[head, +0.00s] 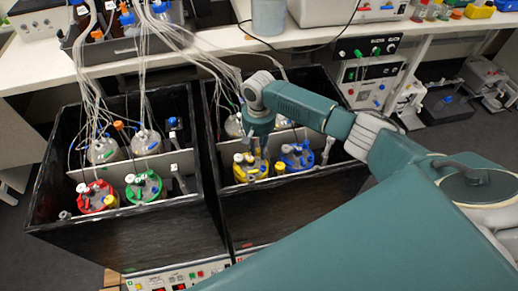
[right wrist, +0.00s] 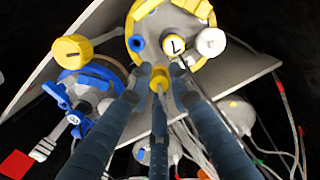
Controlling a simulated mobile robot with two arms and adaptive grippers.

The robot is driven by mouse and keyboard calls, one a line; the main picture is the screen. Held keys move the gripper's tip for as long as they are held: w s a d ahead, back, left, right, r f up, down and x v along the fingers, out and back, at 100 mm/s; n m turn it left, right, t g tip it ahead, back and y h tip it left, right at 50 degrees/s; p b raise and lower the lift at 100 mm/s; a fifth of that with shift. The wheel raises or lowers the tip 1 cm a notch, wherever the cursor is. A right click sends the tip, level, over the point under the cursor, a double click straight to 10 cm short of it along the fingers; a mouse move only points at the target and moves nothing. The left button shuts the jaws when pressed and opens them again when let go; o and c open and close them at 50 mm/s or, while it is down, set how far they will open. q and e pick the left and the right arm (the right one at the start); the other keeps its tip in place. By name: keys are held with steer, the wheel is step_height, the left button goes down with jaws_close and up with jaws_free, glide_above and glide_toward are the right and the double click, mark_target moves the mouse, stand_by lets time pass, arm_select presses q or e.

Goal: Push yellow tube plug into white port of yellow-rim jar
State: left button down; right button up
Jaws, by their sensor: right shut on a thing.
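The yellow-rim jar (head: 241,175) stands in the right black box in the head view. Its yellow rim (right wrist: 137,13) fills the top of the right wrist view. On its lid are a white port (right wrist: 211,42), a blue cap (right wrist: 138,44) and a round marked cap (right wrist: 173,46). My right gripper (head: 258,146) is above the jar and shut on the yellow tube plug (right wrist: 159,77), seen between its fingertips. In the right wrist view the plug shows below and left of the white port, apart from it; the depth gap is unclear. My left gripper is out of view.
The blue-rim jar (head: 300,160) stands close beside, with a large yellow cap (right wrist: 73,48) near it in the wrist view. Red-rim (head: 90,204) and green-rim (head: 144,190) jars are in the left box. Thin tubes hang from the bench (head: 30,77). Dark box walls surround the jars.

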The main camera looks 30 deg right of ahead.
mark_target(259, 149)
steer(key=shift+f, duration=0.45)
stand_by(0.5)
steer(key=o, duration=0.9)
step_height(259, 149, up, 12)
steer(key=shift+w+d, duration=0.1)
steer(key=shift+w, duration=0.05)
steer(key=shift+r, duration=0.1)
